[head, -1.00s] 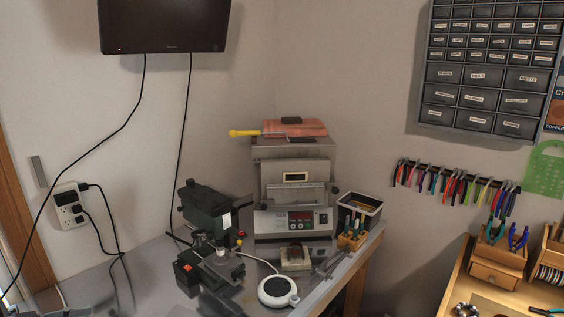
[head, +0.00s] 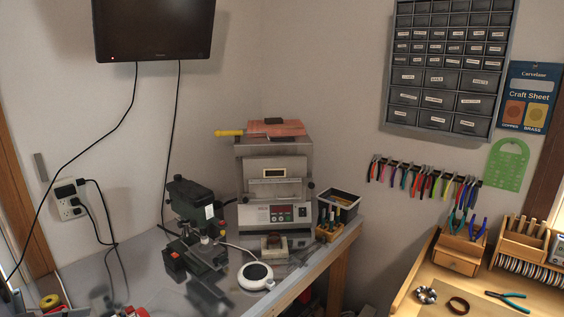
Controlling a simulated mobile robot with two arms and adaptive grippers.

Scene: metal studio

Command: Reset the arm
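Neither of my grippers can be made out in the head view, and no arm is clearly visible. I cannot tell how either arm is posed or whether either gripper is open or shut. The view looks into a room corner with a grey metal bench (head: 150,262) at the left and a wooden bench (head: 470,287) at the lower right.
A kiln (head: 275,190) stands at the back of the grey bench. A dark green machine (head: 190,200) and a round white device (head: 256,275) are in front of it. A box of pliers (head: 462,253) stands on the wooden bench. A monitor (head: 152,28) hangs on the wall.

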